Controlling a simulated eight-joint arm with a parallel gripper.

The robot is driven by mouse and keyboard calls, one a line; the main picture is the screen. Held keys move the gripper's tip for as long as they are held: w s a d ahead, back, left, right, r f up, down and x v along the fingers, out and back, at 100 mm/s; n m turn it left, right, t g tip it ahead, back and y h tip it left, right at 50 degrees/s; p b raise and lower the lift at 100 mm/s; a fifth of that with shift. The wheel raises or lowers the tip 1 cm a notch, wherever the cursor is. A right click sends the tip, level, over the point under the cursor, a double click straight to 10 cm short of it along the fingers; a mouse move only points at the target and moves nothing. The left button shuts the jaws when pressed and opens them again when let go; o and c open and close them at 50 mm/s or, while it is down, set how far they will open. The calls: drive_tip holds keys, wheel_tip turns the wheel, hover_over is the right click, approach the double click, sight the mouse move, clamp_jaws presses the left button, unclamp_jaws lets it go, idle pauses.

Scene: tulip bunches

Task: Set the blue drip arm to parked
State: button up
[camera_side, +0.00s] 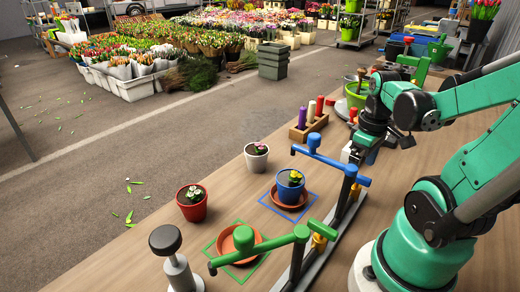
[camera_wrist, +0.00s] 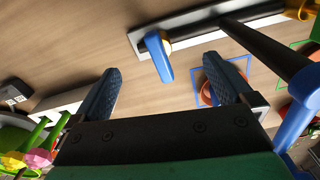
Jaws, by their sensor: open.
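The blue drip arm (camera_side: 330,161) stands on a dark post on the rail in the side view, reaching left with a round knob on top. Its free end shows up and left of the blue pot (camera_side: 290,186). In the wrist view a blue arm part (camera_wrist: 298,118) on the dark post is close at the right edge. A blue lever-like piece (camera_wrist: 160,58) with a yellow collar shows ahead, between the fingers. My gripper (camera_wrist: 168,90) is open and empty. In the side view my gripper (camera_side: 362,148) is beyond the blue arm, its fingers partly hidden.
The green drip arm (camera_side: 270,246) reaches over a green outline with a terracotta saucer. A red pot (camera_side: 192,204), white pot (camera_side: 257,157) and metal knobbed stand (camera_side: 168,245) are leftward. A peg block (camera_side: 309,126) and green tub (camera_side: 356,95) stand behind.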

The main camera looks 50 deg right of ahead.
drive_tip(key=c, duration=0.3)
drive_tip(key=shift+r, duration=0.35)
drive_tip(key=shift+c, duration=1.4)
wheel_tip(320, 180, up, 19)
drive_tip(key=n, duration=0.9)
hover_over(314, 135)
wheel_tip(314, 135, down, 5)
drive_tip(key=shift+a+f, duration=0.1)
drive_tip(key=shift+f, duration=3)
clamp_jaws()
